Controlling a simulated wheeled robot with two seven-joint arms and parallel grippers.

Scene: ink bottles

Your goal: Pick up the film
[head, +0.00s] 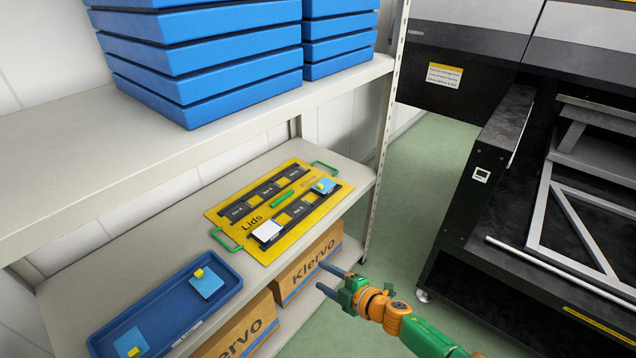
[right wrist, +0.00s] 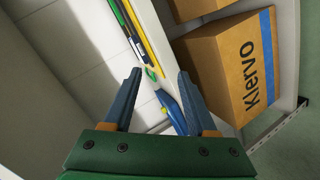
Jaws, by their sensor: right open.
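Thin light-blue squares with yellow tabs look like film pieces. One blue square (head: 207,286) lies at the right end of the blue tray (head: 228,309), and another blue square (head: 130,342) lies at its left end. A third blue square (head: 325,186) lies on the yellow board (head: 231,211) marked "Lids", at its right end. A white square (head: 266,231) lies on the board's front strip. My right gripper (head: 327,279) is open and empty, in front of the shelf and apart from these pieces. It also shows in the right wrist view (right wrist: 159,74). My left gripper is out of view.
The board and tray sit on the middle shelf (head: 180,238). Cardboard boxes marked "Klervo" (head: 307,266) stand below. Blue trays (head: 205,55) are stacked on the upper shelf. A metal post (head: 383,150) edges the shelf. A black machine (head: 480,190) stands right, beyond green floor.

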